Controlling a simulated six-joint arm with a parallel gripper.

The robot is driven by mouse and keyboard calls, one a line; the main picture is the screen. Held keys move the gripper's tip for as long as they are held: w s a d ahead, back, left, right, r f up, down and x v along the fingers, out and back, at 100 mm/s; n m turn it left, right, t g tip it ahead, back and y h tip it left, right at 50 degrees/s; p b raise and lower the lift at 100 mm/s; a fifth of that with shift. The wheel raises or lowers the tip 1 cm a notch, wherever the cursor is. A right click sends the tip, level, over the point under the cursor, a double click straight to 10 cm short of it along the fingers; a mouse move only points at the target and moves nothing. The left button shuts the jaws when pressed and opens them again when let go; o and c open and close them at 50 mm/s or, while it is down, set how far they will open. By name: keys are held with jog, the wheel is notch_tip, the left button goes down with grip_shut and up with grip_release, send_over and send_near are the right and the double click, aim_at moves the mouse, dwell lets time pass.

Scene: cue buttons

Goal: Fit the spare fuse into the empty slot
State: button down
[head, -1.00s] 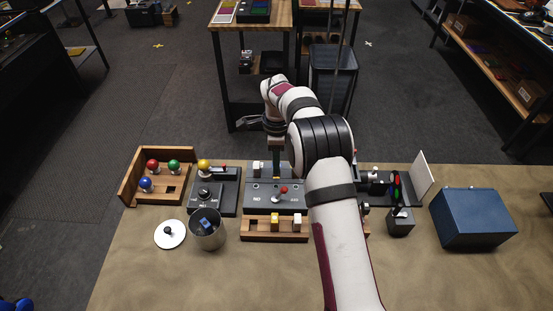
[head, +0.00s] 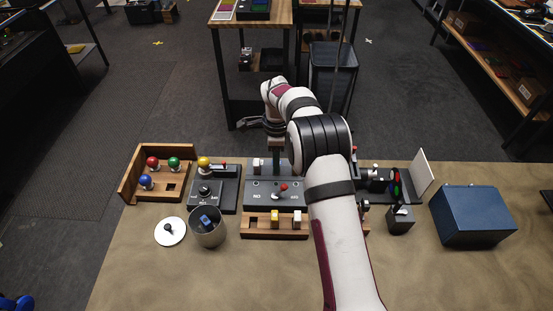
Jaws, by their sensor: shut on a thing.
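My gripper (head: 275,150) hangs fingers-down over the back of the grey central panel (head: 262,198). It is shut on a narrow, dark thing, which I take to be the spare fuse. Its outline is too small to tell from the fingers. A white, fuse-like block (head: 258,166) stands at the back of the panel, just left of my gripper. The empty slot is not clearly visible under the gripper, and I cannot tell whether the held piece touches the panel. A red-knobbed lever (head: 283,187) stands at the panel's front.
A wooden rack (head: 262,236) in front holds a yellow block (head: 275,218) and a white block (head: 297,217). Left are a ball tray (head: 160,197), a dial box (head: 214,198), a metal cup (head: 208,234) and a white lid (head: 170,232). A blue box (head: 472,218) stands right. My arm hides the panel's right side.

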jog(key=shift+f, duration=0.6)
dwell(0.3)
jog(key=shift+c, duration=2.2)
grip_release()
jog(key=shift+o, duration=0.8)
jog(key=shift+r, duration=3.55)
